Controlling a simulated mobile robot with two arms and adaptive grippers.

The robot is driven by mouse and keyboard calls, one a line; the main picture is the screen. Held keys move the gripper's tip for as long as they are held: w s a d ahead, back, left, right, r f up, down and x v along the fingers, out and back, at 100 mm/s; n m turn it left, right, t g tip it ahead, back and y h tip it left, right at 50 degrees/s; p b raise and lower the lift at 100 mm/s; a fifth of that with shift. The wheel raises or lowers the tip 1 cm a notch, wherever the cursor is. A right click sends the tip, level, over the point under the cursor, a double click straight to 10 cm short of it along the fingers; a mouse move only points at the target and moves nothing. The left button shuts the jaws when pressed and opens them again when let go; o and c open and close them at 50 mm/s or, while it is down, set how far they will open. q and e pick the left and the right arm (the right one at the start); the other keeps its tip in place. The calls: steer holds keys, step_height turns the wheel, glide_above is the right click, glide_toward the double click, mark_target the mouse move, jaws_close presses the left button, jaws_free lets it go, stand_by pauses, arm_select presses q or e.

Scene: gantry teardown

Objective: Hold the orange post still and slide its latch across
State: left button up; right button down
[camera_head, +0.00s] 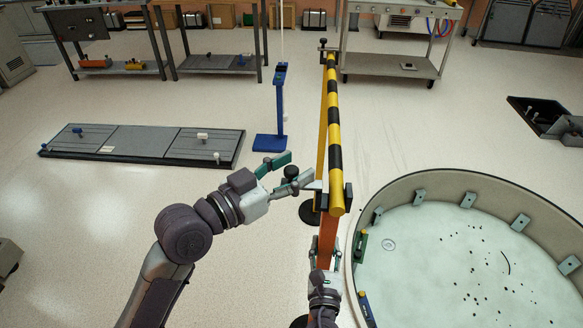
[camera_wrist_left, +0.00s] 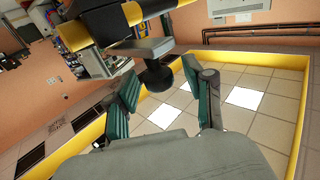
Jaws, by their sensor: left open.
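The orange post (camera_head: 327,238) stands upright at the near end of a yellow-and-black striped bar (camera_head: 334,120). A black round latch knob (camera_head: 291,172) sticks out to the left near the post's top. My left gripper (camera_head: 290,172) is open beside the bar, with its fingers around the knob. In the left wrist view the knob (camera_wrist_left: 156,77) lies between the two green-padded fingers (camera_wrist_left: 162,90), with a gap visible on the right side. My right gripper (camera_head: 325,254) comes from below with its fingers on both sides of the post, shut on it.
A large round tub (camera_head: 372,200) with a pale floor stands close on the right. A blue post (camera_head: 279,110) and a low dark platform (camera_head: 140,145) stand to the left. Carts and shelves line the back.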

arm_select(q)
jaws_close()
stand_by(0.3)
steer(key=d, duration=0.6)
jaws_free()
